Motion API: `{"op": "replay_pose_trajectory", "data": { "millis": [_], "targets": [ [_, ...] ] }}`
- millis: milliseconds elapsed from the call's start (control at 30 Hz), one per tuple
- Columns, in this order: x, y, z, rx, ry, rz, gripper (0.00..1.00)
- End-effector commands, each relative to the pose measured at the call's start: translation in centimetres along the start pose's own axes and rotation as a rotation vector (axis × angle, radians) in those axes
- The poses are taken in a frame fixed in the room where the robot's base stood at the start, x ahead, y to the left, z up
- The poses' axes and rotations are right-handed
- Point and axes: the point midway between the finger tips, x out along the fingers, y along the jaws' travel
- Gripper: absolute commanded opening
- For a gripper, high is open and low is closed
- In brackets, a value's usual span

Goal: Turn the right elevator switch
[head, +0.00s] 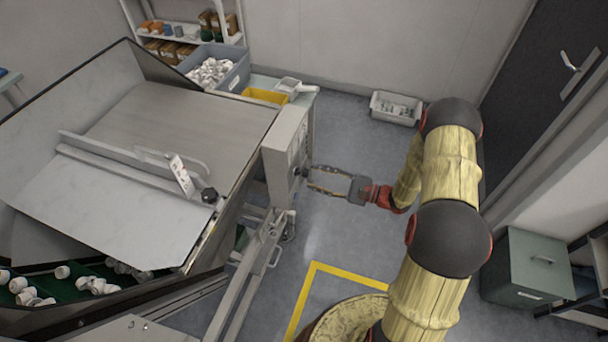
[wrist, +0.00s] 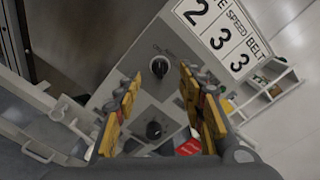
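A light grey control box (head: 284,150) stands at the right side of the big hopper machine. In the wrist view its panel (wrist: 180,98) shows two black rotary knobs, an upper knob (wrist: 159,66) and a lower knob (wrist: 153,130). The small lettering by them is too blurred to read, so I cannot tell which is the right elevator switch. My gripper (head: 311,178) is open, its fingertips close to the panel face. In the wrist view the yellow-padded fingers (wrist: 161,76) stand apart, one on each side of the upper knob. Contact cannot be told.
A white sign (wrist: 223,32) with large numbers and the words SPEED and BELT is above the panel. A red label (wrist: 189,147) is beside the lower knob. A metal frame (head: 250,265) stands below the box. Floor (head: 345,235) is clear right of it; a grey bin (head: 396,107) lies behind.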

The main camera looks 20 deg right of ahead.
Motion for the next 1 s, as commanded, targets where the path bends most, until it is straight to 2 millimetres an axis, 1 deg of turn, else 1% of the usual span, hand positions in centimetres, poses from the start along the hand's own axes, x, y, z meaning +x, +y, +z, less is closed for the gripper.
{"op": "replay_pose_trajectory", "data": {
  "millis": [33,200,367,700,1000],
  "targets": [
    [0.9,0.2,-0.1,0.000,-0.003,0.003,0.40],
    [3.4,0.1,0.0,0.000,-0.003,0.003,0.40],
    [4.7,0.1,0.0,0.000,-0.002,0.002,0.40],
    [5.0,0.0,0.0,0.001,0.000,0.001,0.39],
    [5.0,0.0,0.0,0.001,0.000,0.001,0.22]
  ]
}}
